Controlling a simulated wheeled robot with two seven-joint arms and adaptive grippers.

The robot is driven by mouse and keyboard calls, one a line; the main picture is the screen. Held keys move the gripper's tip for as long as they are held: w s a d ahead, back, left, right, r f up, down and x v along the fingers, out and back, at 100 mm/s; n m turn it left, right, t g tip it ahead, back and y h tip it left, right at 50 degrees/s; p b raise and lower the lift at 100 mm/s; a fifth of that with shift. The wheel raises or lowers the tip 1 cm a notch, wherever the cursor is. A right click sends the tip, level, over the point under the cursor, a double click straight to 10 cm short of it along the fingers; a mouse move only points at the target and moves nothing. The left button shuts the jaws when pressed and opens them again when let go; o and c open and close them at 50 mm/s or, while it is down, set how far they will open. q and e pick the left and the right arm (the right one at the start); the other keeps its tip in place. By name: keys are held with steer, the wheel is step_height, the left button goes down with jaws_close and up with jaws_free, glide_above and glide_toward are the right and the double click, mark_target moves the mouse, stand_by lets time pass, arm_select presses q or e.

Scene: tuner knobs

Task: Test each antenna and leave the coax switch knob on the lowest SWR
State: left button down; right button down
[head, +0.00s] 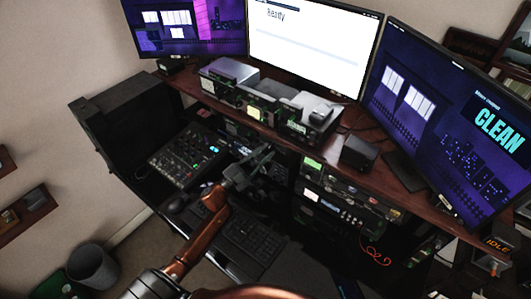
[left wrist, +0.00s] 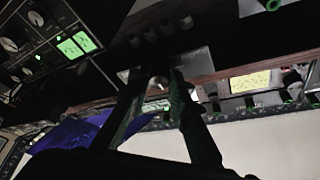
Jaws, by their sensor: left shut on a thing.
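My left gripper (head: 262,158) reaches from the lower left to the dark gap under the desk's upper shelf. In the left wrist view its two long dark fingers (left wrist: 156,78) close around a small part at a grey box front, which I take to be the coax switch knob; the fingers largely hide it, and its pointer setting cannot be read. A yellow-lit meter (left wrist: 250,82) sits to the right of the fingers in that view; its reading is too small to tell. The middle monitor (head: 312,40) reads "Ready". My right gripper is not in view.
The right monitor (head: 440,115) shows "CLEAN". A mixer panel (head: 187,155) and a keyboard (head: 250,238) lie near my left arm. Rack radios (head: 350,200) stand right of the gripper. Several devices line the wooden shelf (head: 390,178). A bin (head: 92,266) stands at lower left.

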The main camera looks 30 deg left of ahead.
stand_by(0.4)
arm_select(q)
steer(key=c, duration=1.8)
jaws_free()
steer(key=shift+o, duration=0.2)
steer(key=shift+s, duration=0.1)
steer(key=v, duration=1.1)
steer(key=shift+s+a+f, duration=0.2)
steer(key=shift+s, duration=0.15)
